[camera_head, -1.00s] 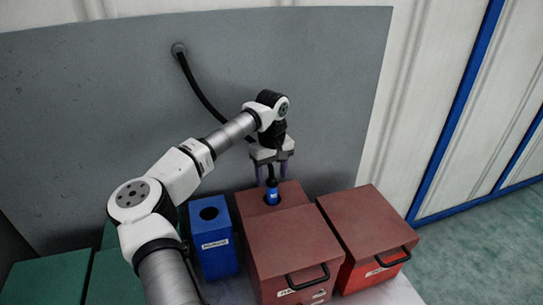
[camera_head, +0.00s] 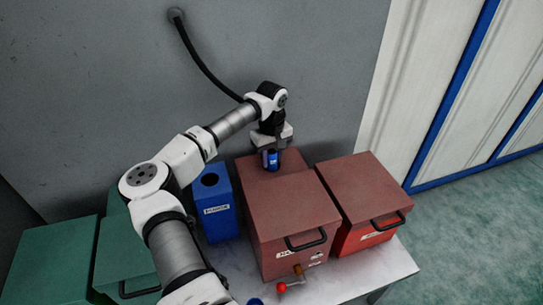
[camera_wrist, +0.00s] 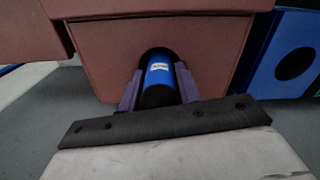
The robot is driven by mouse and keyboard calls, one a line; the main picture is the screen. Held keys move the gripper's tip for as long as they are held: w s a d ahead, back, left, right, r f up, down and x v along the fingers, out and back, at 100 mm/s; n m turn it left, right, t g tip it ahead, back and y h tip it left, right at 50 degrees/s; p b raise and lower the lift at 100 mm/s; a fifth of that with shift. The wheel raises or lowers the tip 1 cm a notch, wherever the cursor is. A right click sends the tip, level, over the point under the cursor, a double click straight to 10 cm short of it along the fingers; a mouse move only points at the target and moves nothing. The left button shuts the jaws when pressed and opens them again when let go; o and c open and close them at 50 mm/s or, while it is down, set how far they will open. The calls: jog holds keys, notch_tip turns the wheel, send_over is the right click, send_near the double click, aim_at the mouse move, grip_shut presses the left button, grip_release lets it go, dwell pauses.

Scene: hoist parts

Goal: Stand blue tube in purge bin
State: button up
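The blue tube (camera_head: 272,160) stands upright at the back part of the red-brown box (camera_head: 248,182), beside that box's raised front part. In the wrist view the tube (camera_wrist: 160,76) has a small white label and dark ends, and its far end meets a dark round opening in the box top. My gripper (camera_head: 272,161) points down with its purple fingers closed in on both sides of the tube. A blue bin (camera_head: 217,222) with a round hole and a white label stands to the left; the label is too small to read. Its hole is also seen in the wrist view (camera_wrist: 295,64).
A second red-brown box (camera_head: 362,190) with a black handle stands at the right. Green boxes (camera_head: 55,262) stand at the left. A red-knobbed lever (camera_head: 282,287) sticks out at the front. The grey table (camera_head: 380,268) is bare at the front right. A grey wall stands behind.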

jog(key=shift+r, duration=0.1)
jog(key=c, duration=0.6)
jog(key=shift+o, duration=0.2)
jog(key=shift+r+p, duration=3.6)
jog(key=shift+r, duration=3.4)
